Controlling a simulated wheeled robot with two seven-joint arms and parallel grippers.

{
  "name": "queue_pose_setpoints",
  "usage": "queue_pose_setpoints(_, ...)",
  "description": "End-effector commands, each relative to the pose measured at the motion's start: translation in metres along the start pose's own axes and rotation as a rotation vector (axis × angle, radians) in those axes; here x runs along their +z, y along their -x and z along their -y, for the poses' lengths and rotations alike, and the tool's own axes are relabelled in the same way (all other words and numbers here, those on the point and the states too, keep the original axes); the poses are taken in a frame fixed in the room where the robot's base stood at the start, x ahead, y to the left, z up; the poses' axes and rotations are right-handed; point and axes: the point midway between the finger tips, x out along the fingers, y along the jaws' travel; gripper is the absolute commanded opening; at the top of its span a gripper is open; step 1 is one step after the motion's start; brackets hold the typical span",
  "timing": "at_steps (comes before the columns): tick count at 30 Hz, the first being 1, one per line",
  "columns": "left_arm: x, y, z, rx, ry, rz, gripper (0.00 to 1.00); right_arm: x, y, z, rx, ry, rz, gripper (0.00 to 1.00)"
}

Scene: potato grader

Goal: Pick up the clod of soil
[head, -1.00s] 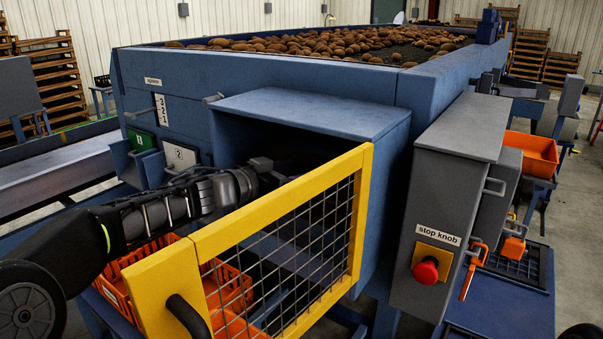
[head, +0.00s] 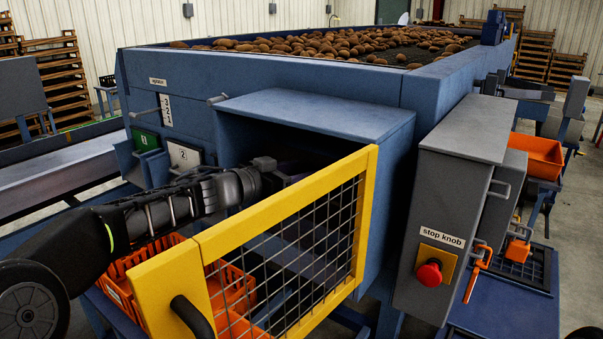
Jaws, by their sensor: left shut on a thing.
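My left gripper (head: 281,171) is at the mouth of the dark opening under the blue hood (head: 315,112), behind the yellow mesh guard (head: 283,208). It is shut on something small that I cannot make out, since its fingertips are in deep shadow. I cannot pick out the clod of soil anywhere in view. My right gripper is not in view.
The yellow guard stands open in front of the opening. An orange crate (head: 121,285) sits below my left arm. A grey cabinet with a red stop knob (head: 429,272) stands to the right. Potatoes (head: 330,45) fill the deck above.

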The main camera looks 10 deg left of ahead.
Motion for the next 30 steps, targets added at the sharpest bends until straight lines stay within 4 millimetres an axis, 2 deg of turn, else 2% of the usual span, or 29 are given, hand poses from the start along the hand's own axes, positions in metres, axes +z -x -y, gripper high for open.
queue_pose_setpoints(5,-0.016,0.005,-0.001,0.000,-0.001,-0.002,0.10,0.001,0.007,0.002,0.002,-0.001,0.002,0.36)
queue_pose_setpoints(16,-0.071,0.013,-0.001,0.001,-0.002,-0.002,0.10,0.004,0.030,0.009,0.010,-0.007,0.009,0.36)
queue_pose_setpoints(17,-0.071,0.015,-0.001,0.000,-0.001,-0.002,0.10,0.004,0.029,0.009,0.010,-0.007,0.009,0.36)
queue_pose_setpoints(18,-0.065,0.024,-0.002,-0.001,0.000,-0.001,0.10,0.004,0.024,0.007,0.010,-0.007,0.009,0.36)
queue_pose_setpoints(23,-0.059,0.060,-0.009,-0.003,-0.002,-0.002,0.10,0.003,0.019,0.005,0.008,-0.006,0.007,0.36)
queue_pose_setpoints(30,-0.049,0.131,-0.024,-0.004,-0.001,-0.004,0.10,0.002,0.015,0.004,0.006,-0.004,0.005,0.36)
